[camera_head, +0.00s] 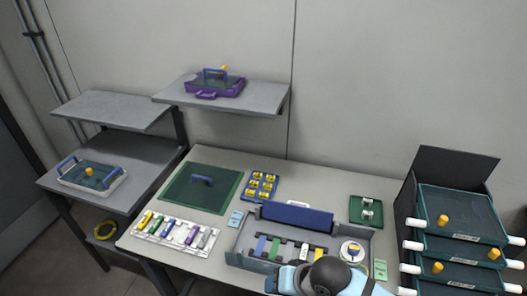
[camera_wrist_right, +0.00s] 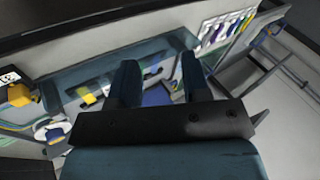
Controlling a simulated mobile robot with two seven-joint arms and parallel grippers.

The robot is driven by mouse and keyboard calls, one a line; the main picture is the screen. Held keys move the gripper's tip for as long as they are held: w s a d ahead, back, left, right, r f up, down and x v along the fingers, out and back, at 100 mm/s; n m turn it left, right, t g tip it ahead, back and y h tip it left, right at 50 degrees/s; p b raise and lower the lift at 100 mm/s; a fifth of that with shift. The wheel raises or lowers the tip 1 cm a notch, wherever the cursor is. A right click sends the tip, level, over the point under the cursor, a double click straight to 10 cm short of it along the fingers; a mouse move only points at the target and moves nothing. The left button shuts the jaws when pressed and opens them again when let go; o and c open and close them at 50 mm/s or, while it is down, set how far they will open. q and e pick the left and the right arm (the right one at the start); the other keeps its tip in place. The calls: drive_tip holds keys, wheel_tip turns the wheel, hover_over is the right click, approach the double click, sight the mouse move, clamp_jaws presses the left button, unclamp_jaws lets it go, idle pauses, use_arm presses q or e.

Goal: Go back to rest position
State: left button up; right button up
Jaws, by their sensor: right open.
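My right gripper (camera_wrist_right: 158,78) is open, its two dark fingers spread apart in the wrist view with nothing held between them. It is above the work table, pointing towards the grey open case (camera_head: 241,246). In the head view my right arm reaches in at the bottom centre, with a black round joint, in front of the case's near edge. The fingers cannot be made out there. My left gripper is in neither view.
A white tray (camera_head: 152,236) with several coloured pieces lies left on the table; it also shows in the wrist view (camera_wrist_right: 224,30). Behind are a green mat (camera_head: 190,192) and a blue tray (camera_head: 249,191) of yellow parts. A rack of dark green trays (camera_head: 460,214) stands at right.

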drive_tip(key=s+d+f+n+t+h+p, duration=0.1)
drive_tip(key=s+d+f+t+p, duration=0.1)
drive_tip(key=d, duration=0.6)
drive_tip(key=s+d+f+n+t+h+p, duration=0.1)
drive_tip(key=s+d+f+n+t+h, duration=0.1)
drive_tip(key=s+d+f+t, duration=0.2)
drive_tip(key=s+d+t, duration=0.2)
drive_tip(key=s+d, duration=0.1)
drive_tip(key=shift+s+d+f+p, duration=0.15)
drive_tip(key=shift+s+d+p, duration=0.05)
drive_tip(key=shift+d+p, duration=0.2)
